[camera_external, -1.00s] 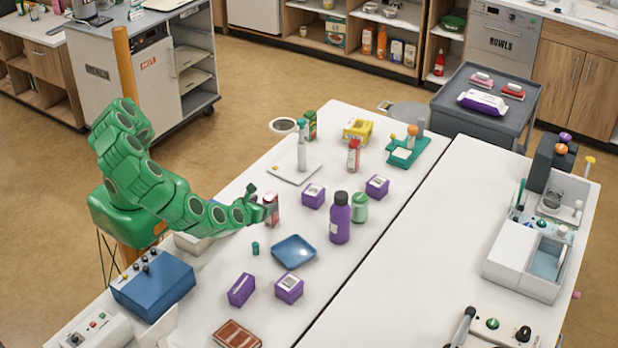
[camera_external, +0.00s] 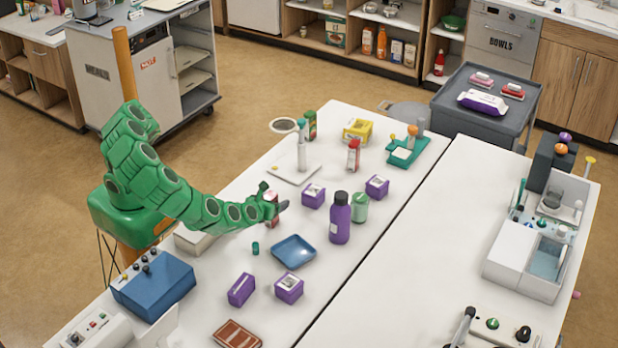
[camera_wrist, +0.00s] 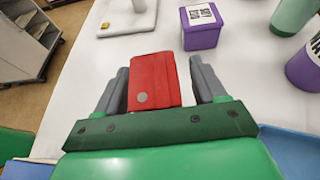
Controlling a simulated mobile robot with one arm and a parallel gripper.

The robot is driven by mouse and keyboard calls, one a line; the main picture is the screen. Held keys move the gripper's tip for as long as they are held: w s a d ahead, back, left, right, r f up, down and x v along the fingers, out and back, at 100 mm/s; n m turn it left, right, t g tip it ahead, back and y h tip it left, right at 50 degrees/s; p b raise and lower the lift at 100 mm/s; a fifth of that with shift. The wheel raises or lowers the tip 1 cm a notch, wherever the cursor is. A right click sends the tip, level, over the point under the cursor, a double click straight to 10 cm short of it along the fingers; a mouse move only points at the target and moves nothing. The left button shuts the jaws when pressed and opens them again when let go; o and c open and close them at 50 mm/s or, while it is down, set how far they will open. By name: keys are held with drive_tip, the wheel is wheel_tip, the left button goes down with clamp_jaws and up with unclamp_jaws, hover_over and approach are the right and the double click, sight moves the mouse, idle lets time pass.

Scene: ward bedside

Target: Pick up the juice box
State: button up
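A small red carton (camera_external: 272,200), which looks like the juice box, stands on the white table. In the wrist view the red carton (camera_wrist: 154,80) is between the two grey fingers, with a grey dot on its near face. My gripper (camera_external: 273,197) reaches it from the left, one finger on each side. In the wrist view my gripper (camera_wrist: 158,88) is open around the carton; the left finger is very close to it and a narrow gap shows at the right finger.
A purple box (camera_external: 313,196) stands just right of the carton, with a purple bottle (camera_external: 340,222) and a green bottle (camera_external: 360,208) farther right. A blue tray (camera_external: 293,252) and a small teal cap (camera_external: 255,248) lie nearer. Another red carton (camera_external: 353,156) stands farther back.

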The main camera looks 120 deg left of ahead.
drive_tip(key=c, duration=1.2)
drive_tip(key=shift+o, duration=0.2)
drive_tip(key=shift+r, duration=5)
